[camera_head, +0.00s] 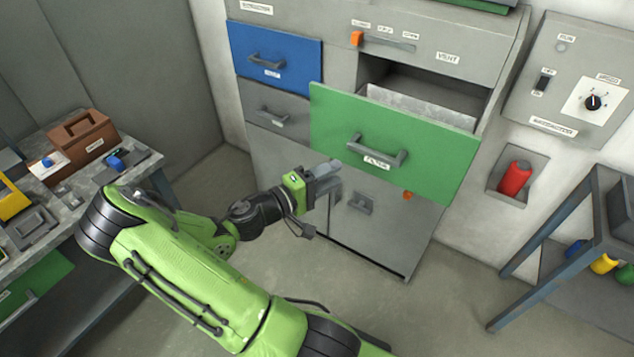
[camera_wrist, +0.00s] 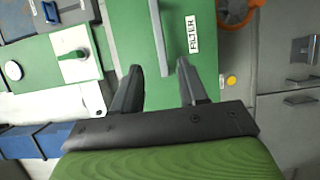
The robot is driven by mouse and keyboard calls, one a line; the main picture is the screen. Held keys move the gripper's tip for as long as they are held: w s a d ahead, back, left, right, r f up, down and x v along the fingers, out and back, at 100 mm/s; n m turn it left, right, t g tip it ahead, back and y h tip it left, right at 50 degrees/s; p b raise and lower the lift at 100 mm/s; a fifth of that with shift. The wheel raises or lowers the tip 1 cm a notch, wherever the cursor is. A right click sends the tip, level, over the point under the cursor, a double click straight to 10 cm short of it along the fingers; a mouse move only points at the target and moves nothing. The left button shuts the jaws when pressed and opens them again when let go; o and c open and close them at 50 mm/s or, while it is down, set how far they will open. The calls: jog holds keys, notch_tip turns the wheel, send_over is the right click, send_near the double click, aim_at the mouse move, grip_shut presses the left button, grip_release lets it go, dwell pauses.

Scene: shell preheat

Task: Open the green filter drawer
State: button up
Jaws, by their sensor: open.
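The green filter drawer (camera_head: 440,155) stands pulled out of the grey cabinet in the head view, with its metal inner box (camera_head: 420,105) showing behind the front. Its grey bar handle (camera_head: 377,155) is on the front above the FILTER label. My gripper (camera_head: 333,168) is near the handle's left end, in front of the drawer's lower left part. In the wrist view the green front (camera_wrist: 130,25) and handle (camera_wrist: 158,35) lie ahead of my open gripper (camera_wrist: 158,70). The handle bar lines up between the fingers; they do not grip it.
A blue drawer (camera_head: 275,55) and a grey drawer (camera_head: 275,110) sit shut to the left. A workbench (camera_head: 140,160) with a brown box (camera_head: 80,140) stands at far left. A grey frame table (camera_head: 560,225) stands at right. The floor before the cabinet is clear.

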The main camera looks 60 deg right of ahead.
jog(key=v, duration=0.4)
jog(key=shift+a, duration=0.1)
dwell(0.4)
